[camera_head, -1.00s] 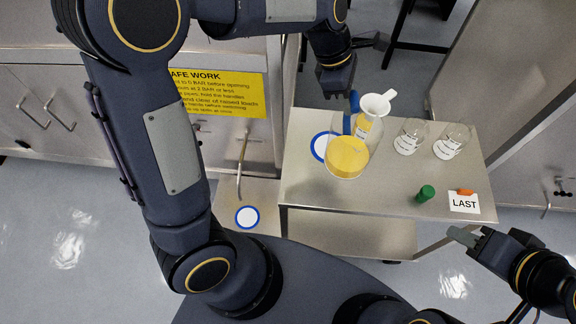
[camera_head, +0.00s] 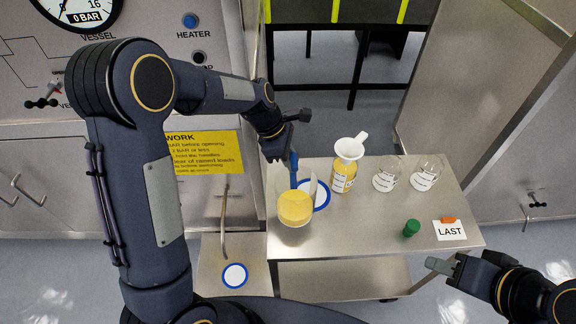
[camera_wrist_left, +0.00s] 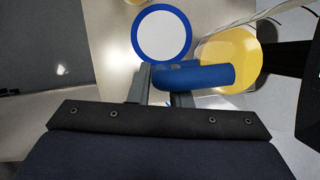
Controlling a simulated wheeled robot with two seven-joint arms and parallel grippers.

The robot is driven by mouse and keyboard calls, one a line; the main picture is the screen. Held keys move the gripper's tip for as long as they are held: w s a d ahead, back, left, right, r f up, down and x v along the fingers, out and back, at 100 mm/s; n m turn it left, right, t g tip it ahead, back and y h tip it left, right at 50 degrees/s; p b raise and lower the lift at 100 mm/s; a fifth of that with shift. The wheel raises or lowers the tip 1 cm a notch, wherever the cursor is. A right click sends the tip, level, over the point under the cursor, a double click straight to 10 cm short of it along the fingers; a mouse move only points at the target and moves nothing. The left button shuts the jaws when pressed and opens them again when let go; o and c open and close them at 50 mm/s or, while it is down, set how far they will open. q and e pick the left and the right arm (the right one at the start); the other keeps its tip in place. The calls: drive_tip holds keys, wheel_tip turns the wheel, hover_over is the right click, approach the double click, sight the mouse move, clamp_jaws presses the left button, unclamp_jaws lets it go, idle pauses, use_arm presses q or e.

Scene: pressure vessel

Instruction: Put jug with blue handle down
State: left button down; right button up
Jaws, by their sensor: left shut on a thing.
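The jug, clear with yellow liquid (camera_head: 295,209) and a blue handle (camera_head: 293,168), appears over the left part of the steel table. My left gripper (camera_head: 287,152) is shut on the blue handle. In the left wrist view my left gripper (camera_wrist_left: 160,92) has the blue handle (camera_wrist_left: 208,75) at its fingers, and the yellow liquid (camera_wrist_left: 228,58) shows to the right. A white disc with a blue rim (camera_head: 321,197) lies on the table, partly behind the jug; it also shows in the left wrist view (camera_wrist_left: 162,12). My right gripper (camera_head: 442,266) is at the table's front right; its opening is unclear.
On the steel table (camera_head: 350,228) stand a bottle with yellow liquid (camera_head: 342,180) and white funnel (camera_head: 351,147), two clear flasks (camera_head: 387,176) (camera_head: 426,174), a green cap (camera_head: 411,228) and a "LAST" card (camera_head: 450,231). Another blue-rimmed disc (camera_head: 235,276) lies on the lower left surface.

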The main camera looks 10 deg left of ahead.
use_arm(q)
drive_tip(key=shift+w+a+f, duration=0.15)
drive_tip(key=shift+w+f, duration=0.1)
drive_tip(key=shift+f, duration=0.65)
drive_tip(key=shift+w+a+f, duration=0.2)
drive_tip(key=shift+w+f, duration=0.1)
drive_tip(key=shift+f, duration=0.6)
drive_tip(key=shift+w+a+f, duration=0.15)
drive_tip(key=shift+w+f, duration=0.1)
drive_tip(key=shift+f, duration=0.65)
drive_tip(key=shift+f, duration=0.2)
drive_tip(key=c, duration=1.3)
unclamp_jaws()
drive_tip(key=shift+c, duration=0.2)
